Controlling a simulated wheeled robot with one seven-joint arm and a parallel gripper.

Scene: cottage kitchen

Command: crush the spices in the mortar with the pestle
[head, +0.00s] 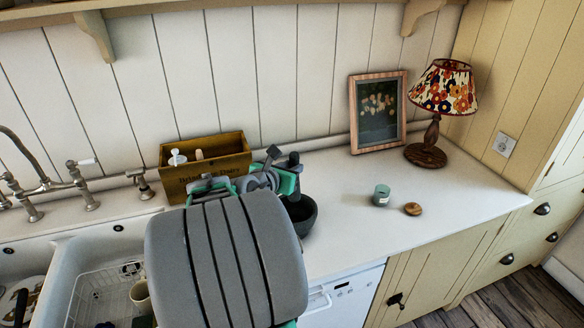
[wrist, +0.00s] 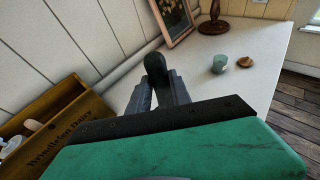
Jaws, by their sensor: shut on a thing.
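The dark mortar (head: 304,214) stands on the white counter, partly hidden behind my arm in the head view. My gripper (head: 287,178) is at the mortar's upper left, shut on the dark pestle (head: 294,159). In the wrist view the rounded end of the pestle (wrist: 154,63) sticks up between the fingers of my gripper (wrist: 158,88). The inside of the mortar and any spices are hidden too. The mortar does not show in the wrist view.
A wooden box (head: 205,158) with utensils stands behind my arm. A small teal jar (head: 381,195) and a round wooden lid (head: 413,209) are to the right. A framed picture (head: 378,112) and a lamp (head: 437,110) stand behind. The sink (head: 75,250) is left; the right counter is mostly clear.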

